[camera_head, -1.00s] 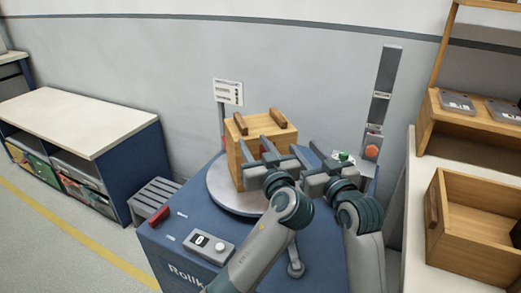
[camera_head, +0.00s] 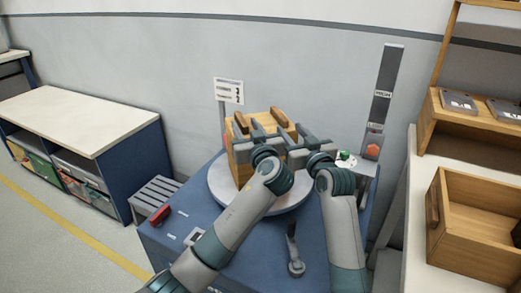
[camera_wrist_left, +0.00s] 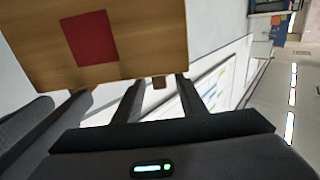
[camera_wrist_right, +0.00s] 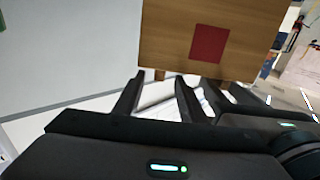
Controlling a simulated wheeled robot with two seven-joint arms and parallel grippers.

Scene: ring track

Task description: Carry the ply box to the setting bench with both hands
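The ply box (camera_head: 238,163) is a light wooden box with two darker bar handles on top, sitting upright on a round grey turntable (camera_head: 222,196). My left gripper (camera_head: 248,131) and right gripper (camera_head: 289,130) are side by side at the box's near upper side. The left wrist view shows the left gripper's fingers apart, with a handle end (camera_wrist_left: 159,82) between their lines. The right wrist view shows the right gripper's fingers apart in the same way, near another handle end (camera_wrist_right: 159,75). Both look empty. A red square (camera_wrist_left: 90,38) marks the box.
The turntable is on a blue cabinet (camera_head: 165,240). A white-topped bench (camera_head: 80,115) with bins below stands left, its top clear. Nothing labels it as the setting bench. A slatted stool (camera_head: 155,195) stands between. An open wooden crate (camera_head: 480,250) is on the right counter. A grey post (camera_head: 385,85) stands behind.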

